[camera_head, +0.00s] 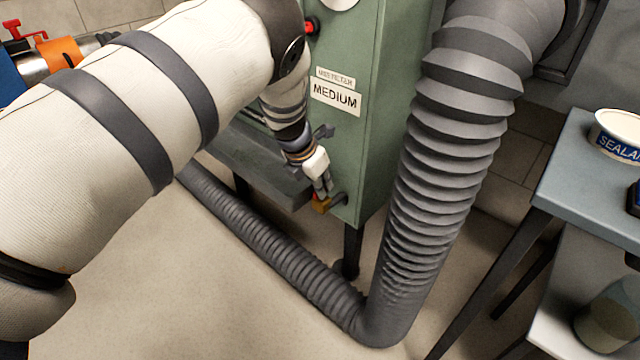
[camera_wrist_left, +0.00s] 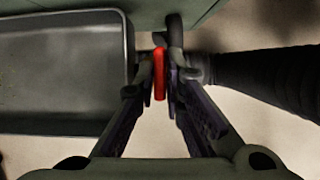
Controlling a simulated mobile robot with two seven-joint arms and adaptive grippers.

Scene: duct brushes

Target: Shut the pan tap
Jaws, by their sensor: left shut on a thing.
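The pan tap (camera_head: 321,205) sits low at the corner of the green filter cabinet, by the end of the grey pan (camera_head: 255,172). Its brassy body shows just below my left gripper (camera_head: 326,188). In the left wrist view, the red tap handle (camera_wrist_left: 159,74) stands between the fingertips of my left gripper (camera_wrist_left: 160,82), which is shut on it. The pan (camera_wrist_left: 62,72) lies to the left there, and a dark pipe end (camera_wrist_left: 174,35) is just beyond the handle. The fingers partly hide the tap, so I cannot tell how far it is turned. My right gripper is not in view.
The green cabinet (camera_head: 375,110) carries a "MEDIUM" label. A thick ribbed duct (camera_head: 440,170) runs down close to the right and along the floor. A table (camera_head: 585,165) with a sealant tub (camera_head: 618,135) stands at right.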

